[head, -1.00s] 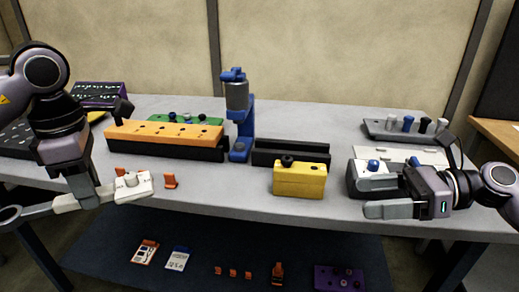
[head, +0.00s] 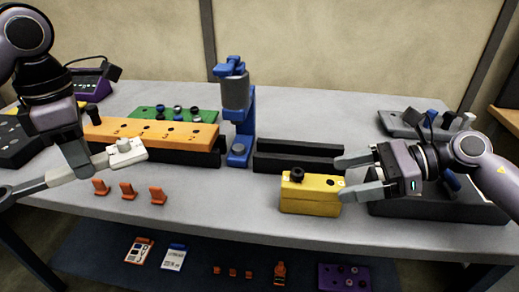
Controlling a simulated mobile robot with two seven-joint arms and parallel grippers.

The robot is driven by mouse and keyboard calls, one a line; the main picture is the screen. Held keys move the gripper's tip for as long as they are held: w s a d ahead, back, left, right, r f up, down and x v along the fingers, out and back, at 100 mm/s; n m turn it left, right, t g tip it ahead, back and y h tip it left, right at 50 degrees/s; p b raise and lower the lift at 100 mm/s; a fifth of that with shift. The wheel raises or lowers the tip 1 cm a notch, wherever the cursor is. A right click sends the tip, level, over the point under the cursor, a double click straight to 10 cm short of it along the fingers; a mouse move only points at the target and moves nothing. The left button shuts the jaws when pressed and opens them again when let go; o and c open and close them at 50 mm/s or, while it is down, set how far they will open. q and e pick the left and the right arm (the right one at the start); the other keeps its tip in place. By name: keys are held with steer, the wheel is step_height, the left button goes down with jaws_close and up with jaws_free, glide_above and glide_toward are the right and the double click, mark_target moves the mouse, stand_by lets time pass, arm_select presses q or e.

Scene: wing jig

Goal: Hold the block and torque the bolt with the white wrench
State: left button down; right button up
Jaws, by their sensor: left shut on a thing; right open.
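The yellow block (head: 310,197) sits near the table's front edge, in front of a black bar. A dark bolt (head: 297,175) stands on its top. My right gripper (head: 358,178) is open at the block's right end, its fingers pointing left; I cannot tell whether they touch it. My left gripper (head: 85,167) is shut on the white wrench (head: 125,153), held tilted above the table's left front edge. The wrench's pale end with a round knob points right. A grey shaft with a ring end extends to the lower left.
An orange block (head: 150,134) and a green rack (head: 165,114) stand behind the wrench. A blue press (head: 237,120) stands mid-table. Small orange clips (head: 128,191) line the left front. A grey tray (head: 400,124) is at the back right. Table between clips and yellow block is clear.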

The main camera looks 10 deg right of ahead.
mark_target(323, 182)
arm_select(q)
steer(key=shift+r+p, duration=0.4)
steer(key=shift+r, duration=0.2)
arm_select(e)
steer(key=x, duration=0.6)
steer(key=shift+w+a, duration=0.1)
steer(key=shift+a, duration=0.1)
steer(key=c, duration=1.4)
steer(key=shift+o, duration=0.2)
